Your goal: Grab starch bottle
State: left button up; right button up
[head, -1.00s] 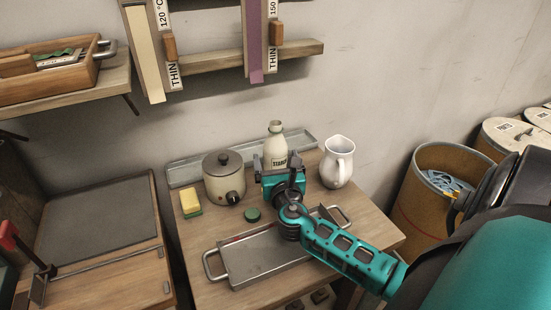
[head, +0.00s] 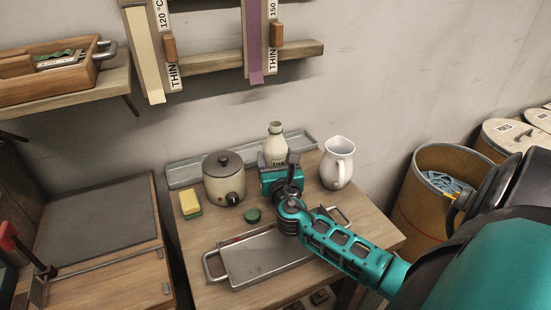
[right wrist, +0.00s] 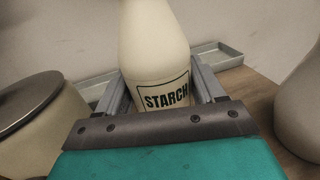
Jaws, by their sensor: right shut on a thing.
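The bottle's lower part is hidden behind the gripper. My left gripper is not in view.
A lidded pot (head: 224,180) stands close left of the bottle and a white jug (head: 337,164) to its right. A metal tray (head: 262,258) lies under my arm. A long shallow tray (head: 185,175) runs behind.

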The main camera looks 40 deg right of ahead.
jog(key=shift+c, duration=0.6)
jog(key=shift+r, duration=0.2)
jog(key=shift+r+p, duration=0.65)
jog(key=shift+r, duration=0.45)
notch_tip(320, 180, up, 17)
jog(key=p, duration=0.6)
